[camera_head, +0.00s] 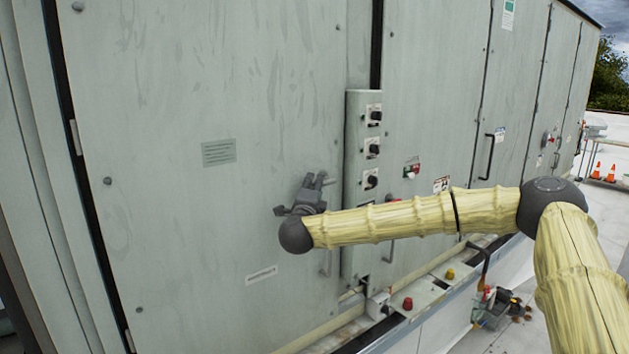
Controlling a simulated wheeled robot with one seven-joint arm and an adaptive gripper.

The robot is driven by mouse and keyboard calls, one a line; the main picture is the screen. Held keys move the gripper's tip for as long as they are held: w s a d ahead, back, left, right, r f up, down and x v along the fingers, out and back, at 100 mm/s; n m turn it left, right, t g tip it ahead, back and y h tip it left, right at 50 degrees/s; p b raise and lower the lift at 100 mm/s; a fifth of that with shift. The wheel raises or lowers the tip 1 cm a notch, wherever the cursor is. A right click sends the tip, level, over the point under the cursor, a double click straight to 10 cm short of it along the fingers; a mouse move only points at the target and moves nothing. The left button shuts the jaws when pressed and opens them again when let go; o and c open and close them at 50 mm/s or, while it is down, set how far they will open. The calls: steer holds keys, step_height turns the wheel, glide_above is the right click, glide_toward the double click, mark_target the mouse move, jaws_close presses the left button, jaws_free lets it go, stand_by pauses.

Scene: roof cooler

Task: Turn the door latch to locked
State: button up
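My gripper (314,184) is dark grey and sits in front of the grey cabinet door (190,130), just left of the control strip. Its fingers point up and away from me, close to the door panel. I cannot tell whether they touch it or how far apart they are. No door latch shows clearly; my gripper and wrist cover part of the door's right side.
A vertical control strip (358,200) with several black knobs stands right of my gripper. Further right are more panels and a black handle (487,157). A low ledge bears a red knob (407,303) and a yellow knob (450,274). A tool caddy (490,308) stands on the roof.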

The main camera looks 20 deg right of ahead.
steer(key=shift+w+d, duration=0.25)
steer(key=shift+w, duration=0.25)
jaws_close()
